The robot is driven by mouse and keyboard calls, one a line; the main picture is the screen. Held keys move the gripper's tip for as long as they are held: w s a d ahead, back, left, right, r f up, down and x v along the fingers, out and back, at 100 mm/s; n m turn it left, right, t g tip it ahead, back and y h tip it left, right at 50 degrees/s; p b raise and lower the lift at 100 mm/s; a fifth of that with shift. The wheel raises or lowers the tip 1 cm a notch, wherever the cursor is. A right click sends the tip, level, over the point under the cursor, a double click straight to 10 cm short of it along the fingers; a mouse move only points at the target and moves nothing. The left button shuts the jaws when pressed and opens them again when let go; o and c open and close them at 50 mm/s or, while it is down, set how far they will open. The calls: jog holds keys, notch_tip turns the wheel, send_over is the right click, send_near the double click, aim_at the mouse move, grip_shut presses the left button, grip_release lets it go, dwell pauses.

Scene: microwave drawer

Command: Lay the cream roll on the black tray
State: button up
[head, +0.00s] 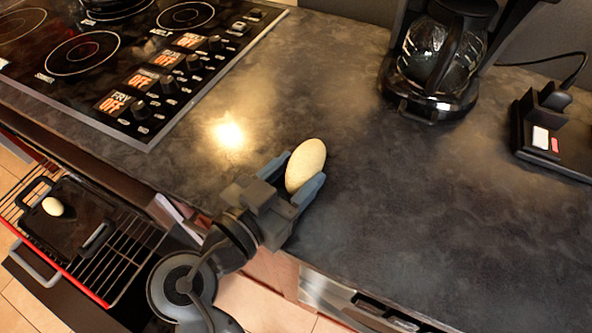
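A cream oval roll (307,162) is at the middle of the dark counter, slanting up to the right. My gripper (303,169) reaches over the counter's front edge with one finger on each side of the roll's lower part. The fingers sit close to its sides; I cannot tell whether they press on it or whether it is lifted. The black tray (75,243) lies on a wire rack in the pulled-out drawer at the lower left. A smaller whitish oval piece (53,206) lies on the tray.
A black cooktop (75,75) with knobs fills the upper left. A coffee maker with a glass pot (437,58) stands at the back. A black device (545,130) with a cord is at the far right. The right counter (440,220) is clear. The wire rack (130,262) has a red front edge.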

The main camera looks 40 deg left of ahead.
jog(key=o, duration=0.5)
jog(key=shift+c, duration=0.2)
jog(key=shift+r+p, duration=0.15)
jog(key=shift+p, duration=0.5)
